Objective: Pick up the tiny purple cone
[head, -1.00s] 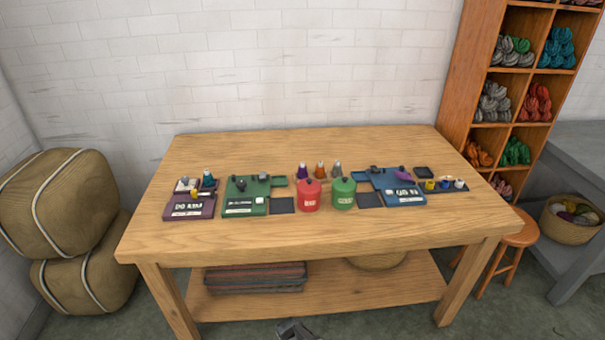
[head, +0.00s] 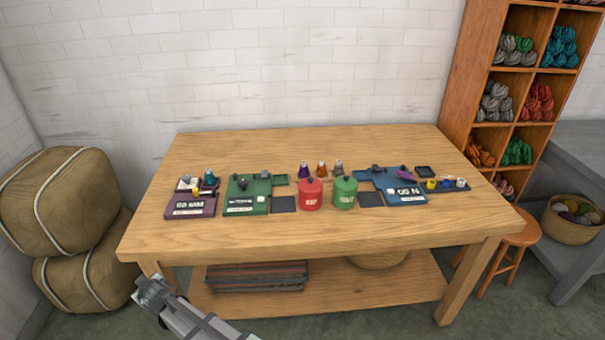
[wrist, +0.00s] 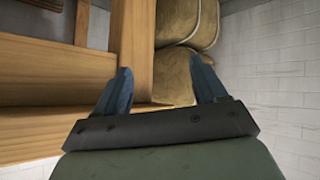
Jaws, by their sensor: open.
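A small purple cone (head: 304,171) stands upright at the back of the row on the table, behind the red canister (head: 311,195). An orange cone (head: 321,169) and a grey cone (head: 338,167) stand to its right. My gripper (head: 143,288) is low at the front left, beside the table's left front leg and well away from the cone. In the wrist view my gripper (wrist: 160,85) is open, with nothing between its two blue-grey fingers. The cone does not show in the wrist view.
The wooden table (head: 300,237) has clear room in front and behind the row. A green canister (head: 345,194), purple box (head: 190,207), green board (head: 240,205) and blue board (head: 405,196) share the row. Stacked bales (head: 60,205) stand left; a stool (head: 517,228) stands right.

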